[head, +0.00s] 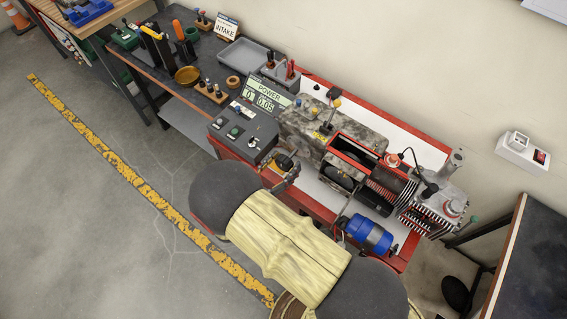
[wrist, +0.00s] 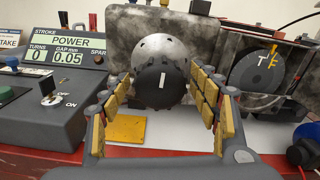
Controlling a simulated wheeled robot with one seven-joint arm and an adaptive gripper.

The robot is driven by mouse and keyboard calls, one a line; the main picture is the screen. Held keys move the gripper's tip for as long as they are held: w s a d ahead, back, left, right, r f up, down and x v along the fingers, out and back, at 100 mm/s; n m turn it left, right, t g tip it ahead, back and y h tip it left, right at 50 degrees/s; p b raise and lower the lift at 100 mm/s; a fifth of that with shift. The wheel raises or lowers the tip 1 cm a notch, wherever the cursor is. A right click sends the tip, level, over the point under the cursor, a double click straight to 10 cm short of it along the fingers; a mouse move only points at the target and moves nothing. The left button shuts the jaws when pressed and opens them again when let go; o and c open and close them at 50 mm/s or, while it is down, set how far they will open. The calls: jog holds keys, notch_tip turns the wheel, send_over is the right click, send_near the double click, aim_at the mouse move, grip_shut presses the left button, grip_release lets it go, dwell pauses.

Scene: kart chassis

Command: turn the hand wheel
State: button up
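The hand wheel (wrist: 160,84) appears to be the black, scalloped knob with a white line mark, set in front of a round grey hub (wrist: 163,50) with holes. The white mark stands nearly upright. In the wrist view my gripper (wrist: 160,78) is open, with one yellow-padded finger to the left of the knob and one to the right. Gaps show between the pads and the knob, so it does not hold it. In the head view my gripper (head: 290,173) is at the front of the machine, and my arm hides much of that area.
A control box (wrist: 45,105) with an ON/OFF switch and a display (wrist: 65,50) reading 0 turns and 0.05 gap stands left. A dark disc (wrist: 258,68) marked T and F is right. A yellow plate (wrist: 125,129) lies below. A blue cylinder (head: 366,234) sits at the bench front.

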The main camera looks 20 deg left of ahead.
jog(key=c, duration=1)
jog(key=o, duration=1.1)
jog(key=v, duration=0.7)
jog(key=shift+s+a, duration=0.1)
jog(key=shift+s, duration=0.15)
jog(key=shift+s, duration=0.1)
